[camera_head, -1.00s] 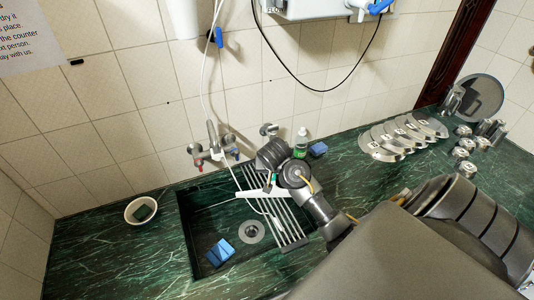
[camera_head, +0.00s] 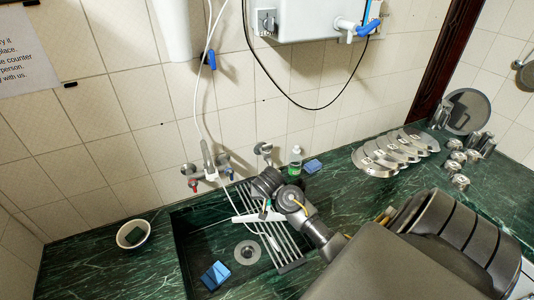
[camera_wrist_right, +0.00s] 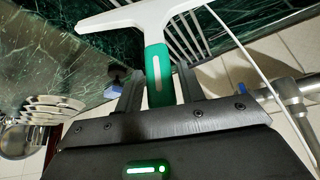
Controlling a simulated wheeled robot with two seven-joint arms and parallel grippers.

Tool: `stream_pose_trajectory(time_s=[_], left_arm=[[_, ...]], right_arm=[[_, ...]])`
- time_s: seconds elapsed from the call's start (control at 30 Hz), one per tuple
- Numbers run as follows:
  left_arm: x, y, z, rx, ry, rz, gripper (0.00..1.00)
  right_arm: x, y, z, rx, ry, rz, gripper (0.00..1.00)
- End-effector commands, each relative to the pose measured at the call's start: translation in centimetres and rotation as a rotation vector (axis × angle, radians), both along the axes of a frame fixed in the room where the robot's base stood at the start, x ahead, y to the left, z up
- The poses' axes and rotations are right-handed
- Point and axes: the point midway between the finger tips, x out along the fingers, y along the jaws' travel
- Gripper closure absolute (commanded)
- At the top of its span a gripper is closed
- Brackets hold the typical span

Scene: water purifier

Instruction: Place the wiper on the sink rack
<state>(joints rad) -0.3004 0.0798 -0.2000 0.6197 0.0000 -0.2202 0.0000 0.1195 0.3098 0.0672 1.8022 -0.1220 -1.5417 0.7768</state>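The wiper (camera_head: 250,218) has a white T-shaped head and a green handle. My right gripper (camera_head: 265,206) has it over the sink rack, with the white head across the bars. In the right wrist view the green handle (camera_wrist_right: 158,75) sits between the two fingers of the right gripper (camera_wrist_right: 160,88), which look closed on it. The white head (camera_wrist_right: 125,17) extends beyond the fingertips. The sink rack (camera_head: 286,243) is a set of metal bars across the right part of the sink. Whether the wiper touches the bars is unclear. My left gripper is out of view.
The green sink (camera_head: 195,245) holds a blue sponge (camera_head: 215,275) and a drain. A white bowl (camera_head: 133,235) stands left. A faucet (camera_head: 208,165), bottle (camera_head: 295,161) and blue sponge (camera_head: 312,166) are behind. Metal lids (camera_head: 378,158) and cups (camera_head: 458,160) lie right.

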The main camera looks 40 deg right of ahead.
Motion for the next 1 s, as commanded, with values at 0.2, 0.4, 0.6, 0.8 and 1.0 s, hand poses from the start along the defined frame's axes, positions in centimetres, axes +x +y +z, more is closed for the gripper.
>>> stream_pose_trajectory(time_s=[0.2,0.4,0.6,0.8,1.0], left_arm=[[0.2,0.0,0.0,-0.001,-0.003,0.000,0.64],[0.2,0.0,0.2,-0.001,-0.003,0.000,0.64],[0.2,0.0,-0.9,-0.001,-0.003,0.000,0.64],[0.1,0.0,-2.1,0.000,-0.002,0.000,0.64],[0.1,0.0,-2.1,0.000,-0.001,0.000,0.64]], right_arm=[[0.0,0.0,0.0,0.000,0.000,0.000,0.51],[0.1,0.0,0.5,0.001,-0.002,0.000,0.51],[-1.0,1.0,2.8,0.002,-0.008,0.000,0.51],[-2.6,2.3,6.6,0.001,-0.007,0.001,0.51],[-3.8,3.3,9.8,0.000,-0.003,0.000,0.51]])
